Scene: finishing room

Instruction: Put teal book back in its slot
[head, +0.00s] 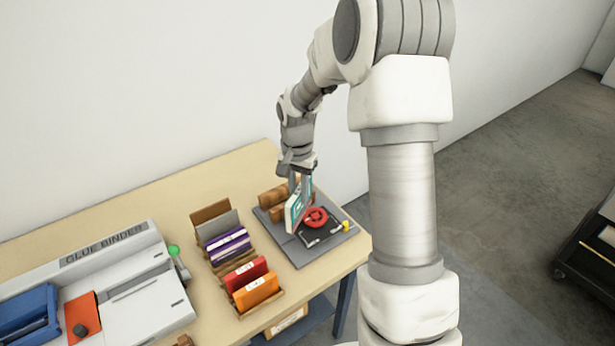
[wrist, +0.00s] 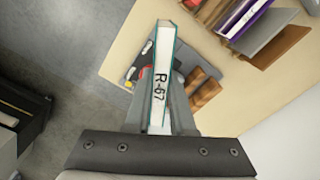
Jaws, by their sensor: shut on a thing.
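The teal book (head: 297,208) is held upright in my gripper (head: 300,180), over the dark grey board at the right of the table. In the wrist view the book (wrist: 160,82) shows its white spine marked R-67 between the fingers of my gripper (wrist: 160,118). My gripper is shut on it. The wooden rack (head: 262,307) stands to the left of the book and holds purple, red and orange books. There is a gap in the row between the purple books (head: 228,246) and the red book (head: 245,273). I cannot tell whether the book touches the board.
The grey board (head: 303,255) carries a red round handwheel (head: 316,217) and brown wooden blocks (head: 277,195). A glue binder (head: 130,285) with a green knob (head: 173,250) stands left of the rack. A dark cart (head: 585,255) is on the floor at right.

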